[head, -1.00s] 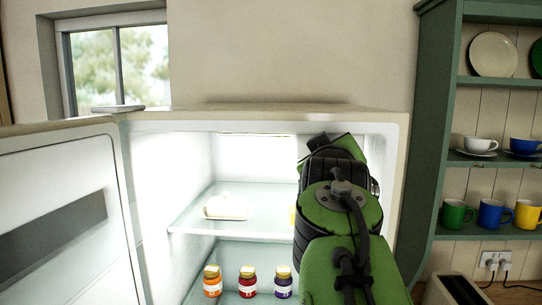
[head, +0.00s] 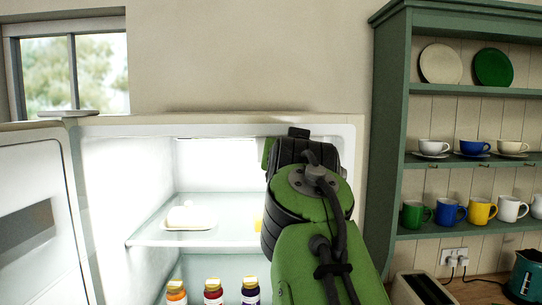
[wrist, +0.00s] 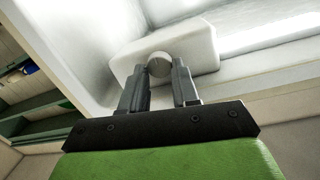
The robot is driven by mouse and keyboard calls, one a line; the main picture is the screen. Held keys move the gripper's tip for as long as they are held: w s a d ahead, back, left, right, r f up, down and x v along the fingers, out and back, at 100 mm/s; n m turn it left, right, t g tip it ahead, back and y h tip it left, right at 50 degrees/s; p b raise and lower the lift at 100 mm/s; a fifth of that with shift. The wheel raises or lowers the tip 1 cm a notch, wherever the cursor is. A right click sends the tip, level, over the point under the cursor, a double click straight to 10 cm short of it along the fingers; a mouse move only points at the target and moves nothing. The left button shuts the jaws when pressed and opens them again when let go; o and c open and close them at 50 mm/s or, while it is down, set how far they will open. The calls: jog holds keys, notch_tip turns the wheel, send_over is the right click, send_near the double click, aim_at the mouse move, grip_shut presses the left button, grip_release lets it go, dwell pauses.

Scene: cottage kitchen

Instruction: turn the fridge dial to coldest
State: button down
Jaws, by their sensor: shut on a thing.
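The fridge (head: 345,128) stands with its door (head: 38,215) open to the left. In the wrist view a round pale dial (wrist: 159,64) sits on a white housing (wrist: 203,45) on the fridge's inner wall. My gripper (wrist: 160,72) has one finger on each side of the dial and is shut on it. The dial's markings and pointer are too small to read. In the head view my green arm reaches into the upper right of the fridge and hides the dial, the housing and the fingers.
A white butter dish (head: 188,216) stands on the fridge's glass shelf (head: 150,238), with a yellow thing (head: 258,224) partly behind my arm. Below are orange (head: 176,292), red (head: 213,292) and purple (head: 250,291) jars. A green dresser (head: 388,150) with crockery and a toaster (head: 420,290) stand to the right.

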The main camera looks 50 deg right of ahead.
jog(key=shift+w+f, duration=0.1)
jog(key=shift+f, duration=0.2)
jog(key=c, duration=1.2)
grip_release()
jog(key=shift+o, duration=0.5)
jog(key=shift+w+d+r, duration=0.1)
jog(key=shift+d, duration=0.1)
jog(key=b+v, duration=0.2)
jog(key=v, duration=1.3)
jog(key=shift+s+a, duration=0.25)
jog(key=shift+a, duration=0.05)
